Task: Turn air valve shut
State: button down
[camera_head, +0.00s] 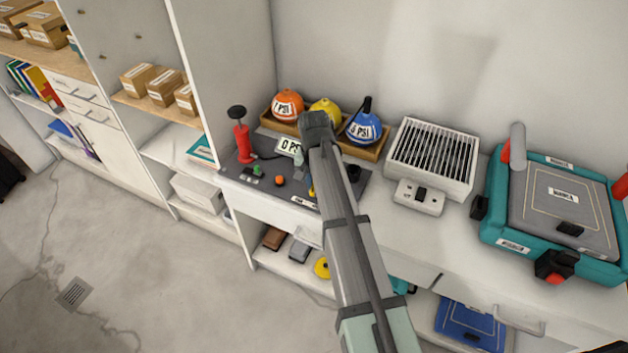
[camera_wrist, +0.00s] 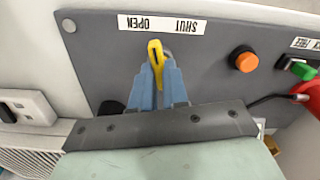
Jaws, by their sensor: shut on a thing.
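The yellow valve lever (camera_wrist: 155,50) is on a grey control panel (camera_wrist: 215,75), below a white label (camera_wrist: 162,24) that reads OPEN and SHUT, upside down in the wrist view. OPEN is at the label's left and SHUT at its right. The lever's tip points up towards the label, leaning slightly left. My gripper (camera_wrist: 158,76) has its two blue fingers either side of the lever and is shut on it. In the head view my arm covers most of the valve; a bit of yellow (camera_head: 311,190) shows beside it on the panel (camera_head: 270,183).
The panel also has an orange button (camera_wrist: 246,62), a green switch (camera_wrist: 303,71) and a red pump (camera_head: 242,142). Behind it a wooden tray (camera_head: 373,151) holds orange, yellow and blue balls. A heater-like grilled box (camera_head: 434,155) and a teal case (camera_head: 512,245) stand to the right.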

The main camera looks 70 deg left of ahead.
jog(key=m, duration=1.1)
jog(key=shift+m, duration=0.3)
dwell(0.4)
jog(key=c, duration=1.1)
grip_release()
jog(key=shift+c, duration=0.2)
notch_tip(320, 180, up, 14)
jog(key=shift+f, duration=0.1)
